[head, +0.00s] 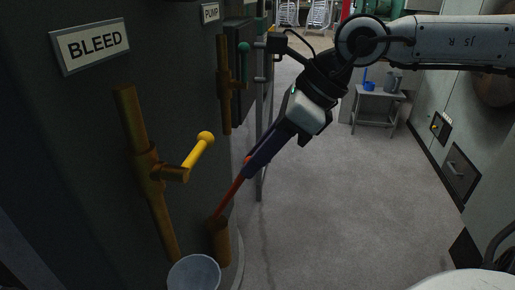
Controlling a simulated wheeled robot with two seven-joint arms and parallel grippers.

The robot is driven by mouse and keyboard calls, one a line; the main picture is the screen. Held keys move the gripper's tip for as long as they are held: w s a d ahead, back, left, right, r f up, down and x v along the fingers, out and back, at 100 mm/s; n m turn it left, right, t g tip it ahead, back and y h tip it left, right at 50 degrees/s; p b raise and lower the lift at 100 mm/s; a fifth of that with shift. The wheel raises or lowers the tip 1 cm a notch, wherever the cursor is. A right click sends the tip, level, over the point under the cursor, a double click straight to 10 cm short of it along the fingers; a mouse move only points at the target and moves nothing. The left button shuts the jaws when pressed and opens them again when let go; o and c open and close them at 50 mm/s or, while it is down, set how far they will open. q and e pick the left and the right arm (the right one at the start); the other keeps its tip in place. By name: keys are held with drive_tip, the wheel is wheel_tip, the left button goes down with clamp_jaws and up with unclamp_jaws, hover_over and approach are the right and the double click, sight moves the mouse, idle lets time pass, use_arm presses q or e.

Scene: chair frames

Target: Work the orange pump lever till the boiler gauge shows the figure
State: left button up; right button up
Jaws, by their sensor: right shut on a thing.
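The orange pump lever (230,192) slants up and to the right from a brown cylindrical base (221,243) beside the dark boiler (90,160). My right gripper (251,168) is shut on the upper part of the lever. Its fingers hide the lever's top end. The right arm reaches in from the upper right. The boiler gauge is not in view, so I cannot read a figure. My left gripper is not in view.
A brass pipe with a yellow-handled valve (200,150) is under the BLEED sign (91,46). A green-handled valve (243,55) is near the PUMP sign (211,14). A pale bucket (194,273) stands below. Grey floor (330,200) is clear to the right, before a small table (377,97).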

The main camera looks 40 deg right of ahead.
drive_tip(key=shift+w+r, duration=0.2)
drive_tip(key=shift+r, duration=0.05)
drive_tip(key=shift+w+a+r, duration=0.2)
drive_tip(key=shift+w+a, duration=0.05)
drive_tip(key=shift+w+a+r+p, duration=0.25)
drive_tip(key=shift+w+a+r, duration=0.05)
drive_tip(key=shift+w+a, duration=0.35)
drive_tip(key=shift+w+a+r+p, duration=0.25)
drive_tip(key=shift+w+a, duration=0.3)
drive_tip(key=shift+w, duration=0.15)
drive_tip(key=o, duration=0.9)
drive_tip(key=shift+s+f, duration=0.1)
drive_tip(key=v, duration=1)
